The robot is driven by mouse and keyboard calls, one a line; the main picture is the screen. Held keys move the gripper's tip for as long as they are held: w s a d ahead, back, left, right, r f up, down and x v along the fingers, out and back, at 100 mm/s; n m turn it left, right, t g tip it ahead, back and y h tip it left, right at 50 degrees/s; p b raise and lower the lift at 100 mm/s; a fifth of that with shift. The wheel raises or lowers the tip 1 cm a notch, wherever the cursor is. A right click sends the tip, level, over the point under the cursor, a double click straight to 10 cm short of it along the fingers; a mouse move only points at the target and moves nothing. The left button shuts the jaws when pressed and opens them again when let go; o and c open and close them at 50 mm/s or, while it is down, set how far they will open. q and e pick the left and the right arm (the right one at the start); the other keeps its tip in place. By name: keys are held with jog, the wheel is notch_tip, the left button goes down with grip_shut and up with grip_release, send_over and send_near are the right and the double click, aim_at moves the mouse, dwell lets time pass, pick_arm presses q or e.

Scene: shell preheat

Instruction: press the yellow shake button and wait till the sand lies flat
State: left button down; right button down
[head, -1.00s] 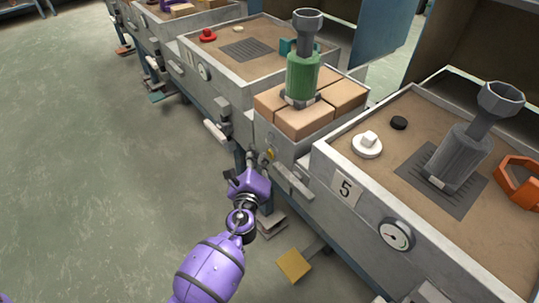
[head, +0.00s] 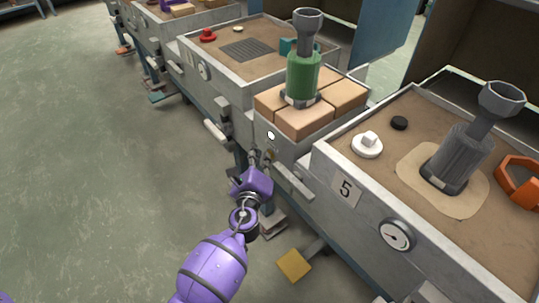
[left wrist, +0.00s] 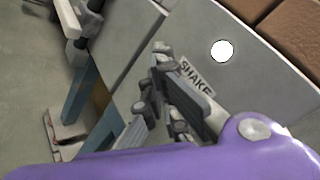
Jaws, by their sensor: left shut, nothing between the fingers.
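My left gripper (head: 261,158) is shut and empty, its tips at the front panel below the brick-filled box. A small yellowish-brown knob, likely the shake button (head: 271,154), shows beside the tips; contact is unclear. In the left wrist view the fingers (left wrist: 155,80) cover part of the panel, with a SHAKE label (left wrist: 195,77) beside them and the button hidden. A round white light (head: 271,135) glows above; it also shows in the left wrist view (left wrist: 221,51). At station 5, a smooth pale sand patch (head: 465,204) surrounds the grey cylinder (head: 459,155). My right gripper is out of view.
Tan bricks (head: 304,121) surround a green cylinder (head: 302,76). The station 5 tray (head: 340,157) also holds a white knobbed piece and an orange frame. A gauge (head: 397,235) and yellow pedal (head: 294,263) sit nearby. Floor at left is clear.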

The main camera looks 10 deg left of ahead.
pick_arm(q)
jog(key=shift+s, duration=0.1)
jog(key=shift+s+a, duration=0.5)
jog(key=shift+s, duration=0.05)
jog(key=shift+s+a, duration=0.8)
jog(key=shift+s, duration=0.2)
jog(key=shift+s+a, duration=0.75)
jog(key=shift+s, duration=0.25)
